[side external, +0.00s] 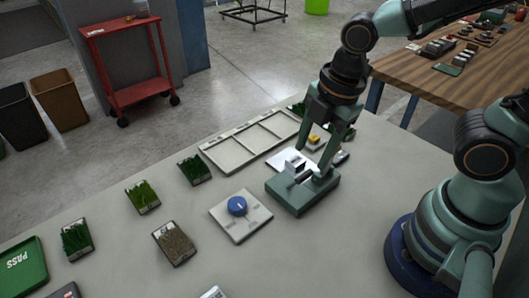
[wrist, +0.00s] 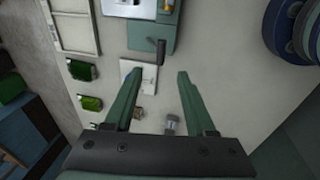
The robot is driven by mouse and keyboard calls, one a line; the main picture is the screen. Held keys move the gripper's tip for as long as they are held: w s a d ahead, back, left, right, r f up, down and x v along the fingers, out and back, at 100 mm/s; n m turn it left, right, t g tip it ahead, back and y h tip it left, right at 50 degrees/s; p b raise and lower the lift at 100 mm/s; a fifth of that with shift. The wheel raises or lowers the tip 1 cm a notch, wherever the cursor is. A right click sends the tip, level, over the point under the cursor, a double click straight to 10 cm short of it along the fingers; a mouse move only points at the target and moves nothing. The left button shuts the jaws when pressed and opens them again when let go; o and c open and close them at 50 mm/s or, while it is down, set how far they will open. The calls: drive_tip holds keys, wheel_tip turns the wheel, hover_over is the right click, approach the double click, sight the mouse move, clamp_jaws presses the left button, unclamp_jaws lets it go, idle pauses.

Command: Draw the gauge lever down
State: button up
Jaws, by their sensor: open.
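The gauge (side external: 302,197) is a green block with a pale upright part on its top, and it stands on the grey table. Its dark lever (side external: 304,177) sticks out over the block; in the wrist view the lever (wrist: 161,47) points toward my fingers from the gauge's green body (wrist: 152,36). My gripper (side external: 313,163) is open above the gauge. In the wrist view my gripper (wrist: 158,74) has its fingertips apart to either side of the lever's line, with the lever end just beyond them. I cannot tell whether a finger touches the lever.
A white plate with a blue knob (side external: 237,206) lies left of the gauge. A pale divided frame (side external: 204,154) lies behind. Several turf samples, among them a brown one (side external: 174,243), and a green PASS tray (side external: 40,271) are on the left. Free table shows in front.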

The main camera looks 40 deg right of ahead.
sight(303, 174)
drive_tip(key=shift+w+f, duration=0.3)
drive_tip(key=shift+f, duration=1.25)
drive_tip(key=shift+w+f, duration=0.35)
drive_tip(key=shift+f, duration=1.15)
drive_tip(key=shift+w+f, duration=0.3)
drive_tip(key=shift+f, duration=1.25)
clamp_jaws()
drive_tip(key=shift+s+f, duration=0.15)
drive_tip(key=shift+s, duration=0.1)
